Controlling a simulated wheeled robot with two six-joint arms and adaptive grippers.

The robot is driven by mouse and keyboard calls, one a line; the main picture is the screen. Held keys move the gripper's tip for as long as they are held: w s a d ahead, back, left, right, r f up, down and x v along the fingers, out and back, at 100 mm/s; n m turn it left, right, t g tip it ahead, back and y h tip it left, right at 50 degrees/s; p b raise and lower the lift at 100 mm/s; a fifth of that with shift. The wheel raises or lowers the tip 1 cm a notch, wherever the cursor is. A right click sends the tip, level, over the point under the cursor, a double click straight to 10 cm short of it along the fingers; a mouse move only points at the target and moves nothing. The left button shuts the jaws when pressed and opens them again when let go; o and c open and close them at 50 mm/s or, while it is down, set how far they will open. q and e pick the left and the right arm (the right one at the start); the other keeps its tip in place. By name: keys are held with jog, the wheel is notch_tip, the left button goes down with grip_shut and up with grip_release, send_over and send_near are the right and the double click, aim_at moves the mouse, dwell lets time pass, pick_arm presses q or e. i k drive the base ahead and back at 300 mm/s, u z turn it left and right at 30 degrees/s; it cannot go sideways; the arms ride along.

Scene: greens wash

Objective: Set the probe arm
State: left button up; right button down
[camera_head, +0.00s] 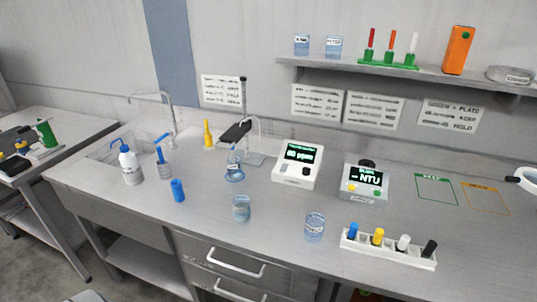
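A stand with a thin curved arm (259,128), which looks like the probe arm, is at the back of the bench left of centre. The arm rises from a flat grey base (254,160) and bends over at the top. A dark flat plate (235,132) is beside it. A flask of bluish liquid (234,172) stands just in front, near the arm's left end; I cannot tell whether a probe tip is inside it. A white meter (298,165) with a lit green display stands to the right. Neither of my grippers is in view.
Beakers (241,208) (314,227) stand near the front edge. A blue cylinder (178,190), wash bottle (130,166) and sink (112,147) are left. An NTU meter (365,183) and a white rack of coloured vials (388,248) are right. A shelf (420,74) hangs above.

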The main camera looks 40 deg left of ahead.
aim_at(234, 134)
jog(key=u, duration=1.5)
